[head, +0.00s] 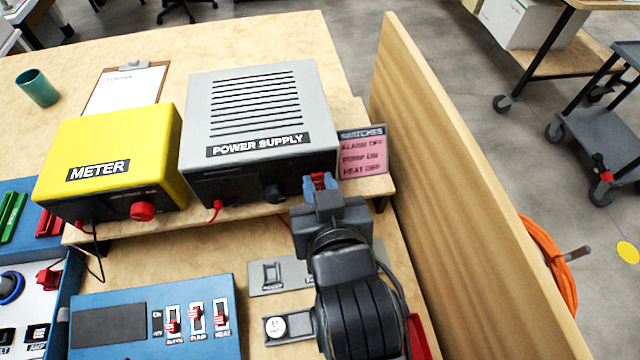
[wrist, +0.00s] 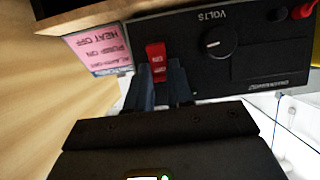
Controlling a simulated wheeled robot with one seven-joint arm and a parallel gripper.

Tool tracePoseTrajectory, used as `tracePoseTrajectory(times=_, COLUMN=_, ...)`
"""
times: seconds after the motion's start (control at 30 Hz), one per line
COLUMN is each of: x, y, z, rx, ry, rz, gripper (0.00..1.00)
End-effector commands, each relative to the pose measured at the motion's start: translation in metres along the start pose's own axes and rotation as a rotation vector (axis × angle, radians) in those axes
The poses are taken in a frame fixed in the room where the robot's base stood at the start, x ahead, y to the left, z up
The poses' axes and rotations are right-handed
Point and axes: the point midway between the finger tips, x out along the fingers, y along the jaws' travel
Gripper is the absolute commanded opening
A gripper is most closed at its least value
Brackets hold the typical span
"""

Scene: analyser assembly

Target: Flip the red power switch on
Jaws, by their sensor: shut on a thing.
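The red power switch (wrist: 156,54) is on the dark front panel of the grey power supply (head: 250,115), beside the VOLTS knob (wrist: 217,43). The wrist view shows it upside down, with white lettering on its face. My gripper (wrist: 160,82) has its blue-grey fingers closed at the switch, one on either side of its lower part in that view. In the head view my gripper (head: 320,184) is at the right end of the panel, and a bit of the red switch (head: 318,178) shows between the fingertips. The fingers hide part of the switch, and its exact tilt is hard to tell.
A yellow meter (head: 110,155) stands left of the supply on the same raised shelf. A pink switches note (head: 363,155) is just right of my gripper. A wooden side wall (head: 450,180) bounds the right. A blue panel with small red switches (head: 155,320) lies in front.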

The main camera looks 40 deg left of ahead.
Motion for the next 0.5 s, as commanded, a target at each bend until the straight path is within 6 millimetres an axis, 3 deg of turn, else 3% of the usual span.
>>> tracePoseTrajectory(times=0.27, x=0.001, y=0.000, z=0.003, rx=0.000, ry=0.017, rz=0.000, gripper=0.00)
tracePoseTrajectory(times=0.5, x=0.002, y=0.001, z=0.011, rx=0.000, ry=0.135, rz=0.001, gripper=0.00)
